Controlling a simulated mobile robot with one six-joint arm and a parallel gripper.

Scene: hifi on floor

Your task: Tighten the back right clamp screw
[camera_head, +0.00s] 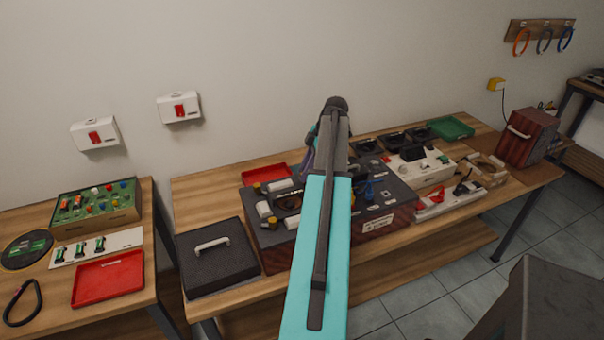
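My arm, a turquoise and dark grey link, rises through the middle of the head view and covers part of the bench. My gripper (312,146) is beyond the arm's dark top end, mostly hidden behind it. I cannot see its fingertips or whether it holds anything. Below and behind the arm stands a wide dark unit (395,211) with small parts on top, a label plate on its front and reddish sides. The back right clamp screw cannot be picked out; it is too small or hidden.
A black lidded case (215,266) stands left of the unit. A white device (420,168), a green tray (451,128) and a dark red box (527,137) stand to the right. A left bench holds a red tray (108,279) and a green parts box (95,210).

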